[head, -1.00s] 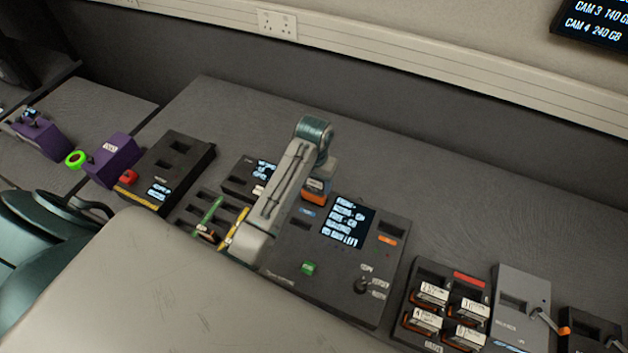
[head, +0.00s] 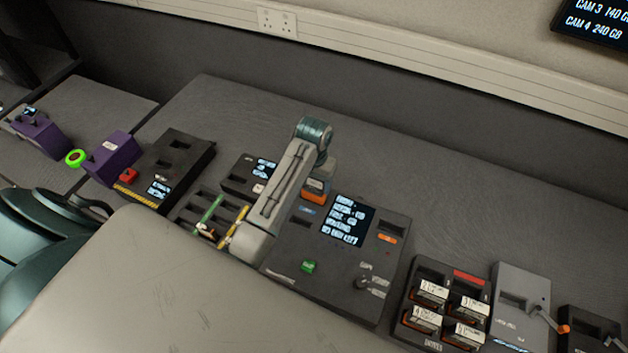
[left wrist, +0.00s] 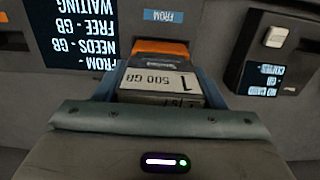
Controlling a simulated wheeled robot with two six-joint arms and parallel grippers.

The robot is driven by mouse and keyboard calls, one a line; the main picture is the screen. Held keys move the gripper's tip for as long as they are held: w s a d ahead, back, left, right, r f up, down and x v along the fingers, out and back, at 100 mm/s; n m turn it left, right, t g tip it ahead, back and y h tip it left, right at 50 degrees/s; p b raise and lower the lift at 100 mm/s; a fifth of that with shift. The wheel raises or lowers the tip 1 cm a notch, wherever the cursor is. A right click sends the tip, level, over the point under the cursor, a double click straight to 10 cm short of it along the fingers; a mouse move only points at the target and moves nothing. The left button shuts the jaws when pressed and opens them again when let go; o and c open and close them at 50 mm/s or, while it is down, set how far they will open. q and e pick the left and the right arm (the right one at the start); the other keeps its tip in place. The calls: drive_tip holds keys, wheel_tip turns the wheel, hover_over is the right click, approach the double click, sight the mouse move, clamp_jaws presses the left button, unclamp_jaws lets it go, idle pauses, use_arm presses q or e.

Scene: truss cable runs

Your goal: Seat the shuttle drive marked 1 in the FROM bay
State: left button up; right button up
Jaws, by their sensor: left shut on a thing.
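The drive's orange end lies close to the blue FROM label (left wrist: 165,17) on the dark console (head: 350,270). In the head view the drive (head: 315,190) shows beside my forearm, just above the blue label (head: 307,211). It covers the place of the FROM bay, and I cannot tell whether it is in the bay or just over it. My right gripper is not in view.
The console has a screen (head: 347,220), a green button (head: 309,266) and a rotary switch (head: 362,282). A rack (head: 455,278) with several labelled drives and a grey unit (head: 522,295) stand to the right. A small black unit (head: 243,176) and a tray with green and yellow sticks (head: 208,215) are on the left.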

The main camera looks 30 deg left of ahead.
use_arm(q)
drive_tip(key=shift+f, duration=0.45)
idle(0.4)
drive_tip(key=shift+f, duration=0.45)
drive_tip(key=shift+f, duration=0.15)
idle(0.5)
drive_tip(key=shift+f, duration=0.6)
idle(0.4)
drive_tip(key=o, duration=1.5)
